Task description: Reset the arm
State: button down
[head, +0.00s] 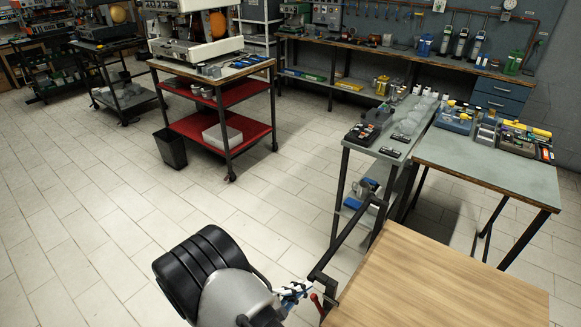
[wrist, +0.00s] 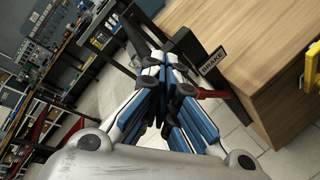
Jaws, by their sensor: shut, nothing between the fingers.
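My gripper (head: 292,291) shows in the head view at the bottom middle, with white and blue fingers, just left of a wooden-topped cart (head: 440,290). In the wrist view my gripper (wrist: 165,75) has its fingers together with nothing between them. It points toward the black frame beside the cart's wooden body (wrist: 245,60). I cannot tell whether the fingertips touch that frame. Part of my arm shows at the bottom of the head view.
The cart has a black handle (head: 345,237), a red lever (head: 317,301) and a "BRAKE" label (wrist: 213,62). A grey-topped table (head: 490,171) stands behind it. A trolley with red shelves (head: 205,129) and a black bin (head: 170,148) stand farther back. Tiled floor at left is clear.

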jog(key=s+d+r+m+g+y, duration=0.1)
jog(key=s+d+r+m+g, duration=0.1)
jog(key=d+r+m+g, duration=0.3)
jog(key=s+d+r+m+g, duration=0.1)
jog(key=s+d+r, duration=0.2)
jog(key=r, duration=0.5)
jog(key=s+d+r+m+g+y, duration=0.1)
jog(key=s+d+r+m+g, duration=0.1)
jog(key=d+r+m+g, duration=0.3)
jog(key=s+a+r+m+t+y, duration=0.1)
jog(key=s+r+m+t+y, duration=0.3)
jog(key=s+r+y, duration=0.5)
jog(key=s+r+t, duration=0.2)
jog(key=s+r, duration=0.2)
jog(key=s, duration=0.1)
jog(key=shift+s+a+r, duration=0.15)
jog(key=shift+s+a, duration=0.05)
jog(key=shift+s, duration=0.15)
jog(key=shift+w+a, duration=0.1)
